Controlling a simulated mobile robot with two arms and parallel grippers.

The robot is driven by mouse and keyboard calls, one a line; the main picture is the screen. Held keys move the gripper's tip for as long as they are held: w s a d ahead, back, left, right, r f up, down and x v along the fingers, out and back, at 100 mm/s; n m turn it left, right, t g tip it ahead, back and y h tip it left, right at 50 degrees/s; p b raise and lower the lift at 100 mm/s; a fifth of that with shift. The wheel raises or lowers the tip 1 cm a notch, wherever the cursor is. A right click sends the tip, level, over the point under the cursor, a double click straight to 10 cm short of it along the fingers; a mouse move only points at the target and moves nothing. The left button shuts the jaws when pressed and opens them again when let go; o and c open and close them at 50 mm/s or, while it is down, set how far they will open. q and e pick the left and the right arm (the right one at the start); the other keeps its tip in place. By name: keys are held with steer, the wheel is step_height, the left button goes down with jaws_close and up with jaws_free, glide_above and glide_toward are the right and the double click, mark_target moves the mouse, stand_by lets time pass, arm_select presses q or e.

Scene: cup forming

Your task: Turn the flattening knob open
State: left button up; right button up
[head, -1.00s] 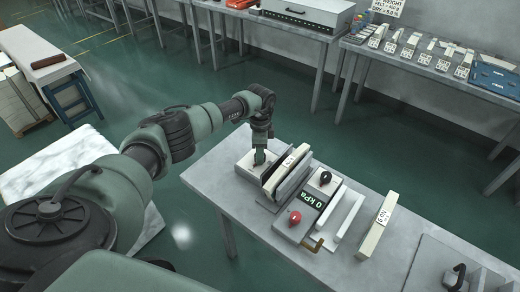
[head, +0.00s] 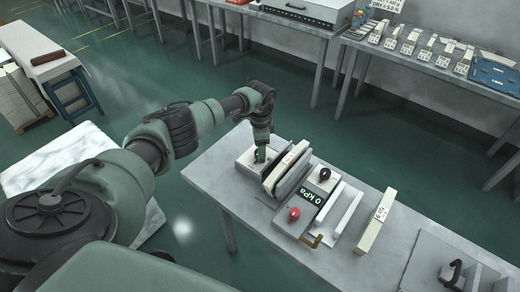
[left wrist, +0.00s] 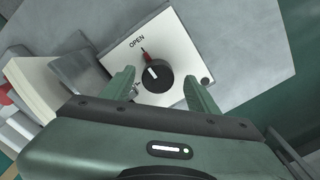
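The flattening knob (left wrist: 157,80) is a round black dial with a white line, on a white plate (left wrist: 178,40) marked OPEN beside a red mark. In the left wrist view the white line points up, roughly toward the red mark. My left gripper (left wrist: 158,75) is open, with one green finger on each side of the knob and visible gaps to it. Another small label is partly hidden by the left finger. In the head view the left gripper (head: 261,155) is over the plate (head: 244,161) and hides the knob. My right gripper is out of view.
Upright pale boards (head: 283,168) stand close beside the plate. Further right are a black knob (head: 324,174), a 0 kPa display (head: 315,197), a red knob (head: 294,214) and a labelled bar (head: 376,220). The grey table (head: 215,172) is bare left of the plate.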

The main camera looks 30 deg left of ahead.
arm_select(q)
steer(key=shift+s, duration=0.1)
step_height(320, 180, up, 8)
steer(key=shift+f+b, duration=0.15)
steer(key=shift+b, duration=0.45)
stand_by(0.4)
